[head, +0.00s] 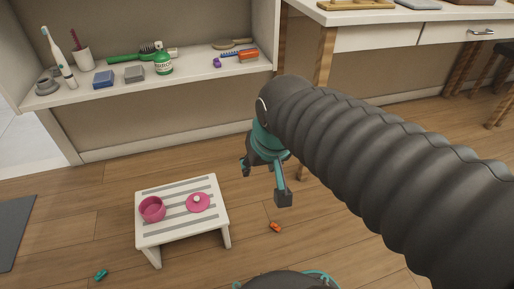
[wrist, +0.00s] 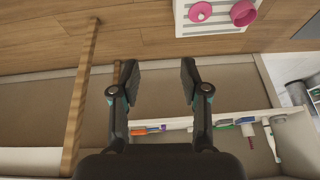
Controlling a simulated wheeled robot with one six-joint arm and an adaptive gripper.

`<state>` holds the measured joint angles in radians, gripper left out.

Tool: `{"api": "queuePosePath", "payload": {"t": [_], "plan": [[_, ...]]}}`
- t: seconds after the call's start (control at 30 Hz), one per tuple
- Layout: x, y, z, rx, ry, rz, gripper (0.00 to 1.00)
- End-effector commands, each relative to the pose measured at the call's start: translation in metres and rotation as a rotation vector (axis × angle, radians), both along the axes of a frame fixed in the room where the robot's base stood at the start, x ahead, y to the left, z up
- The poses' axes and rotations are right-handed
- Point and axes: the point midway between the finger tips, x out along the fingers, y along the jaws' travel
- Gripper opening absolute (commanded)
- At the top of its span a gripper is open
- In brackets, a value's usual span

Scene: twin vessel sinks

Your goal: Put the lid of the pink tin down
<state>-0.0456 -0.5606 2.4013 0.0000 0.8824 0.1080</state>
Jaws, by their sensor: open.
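The pink tin (head: 151,209) stands open on the left part of a small white slatted stool (head: 178,227). Its pink lid (head: 198,202), with a pale knob on top, lies on the same stool to the right of the tin, apart from it. In the wrist view the lid (wrist: 200,12) and the tin (wrist: 243,13) show at the top right edge. My gripper (head: 263,180) is open and empty, in the air to the right of the stool and above the floor. Its two fingers (wrist: 160,85) are spread apart in the wrist view.
A low shelf (head: 200,78) behind holds a green brush (head: 130,56), a green bottle (head: 163,62), blue and grey blocks and a toothbrush. An orange item (head: 275,227) and a teal item (head: 101,274) lie on the floor. A desk (head: 380,14) stands at the back right.

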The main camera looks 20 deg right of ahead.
Motion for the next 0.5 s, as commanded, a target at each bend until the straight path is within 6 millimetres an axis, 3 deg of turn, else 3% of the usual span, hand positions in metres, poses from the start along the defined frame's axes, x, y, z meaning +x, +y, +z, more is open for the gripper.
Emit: {"api": "queuePosePath", "payload": {"t": [0.1,0.2,0.5], "plan": [[-0.026,-0.008,0.002,-0.021,-0.042,0.023,0.46],[-0.039,-0.011,0.001,-0.035,-0.062,0.040,0.46],[-0.048,-0.013,0.000,-0.047,-0.074,0.052,0.46]]}}
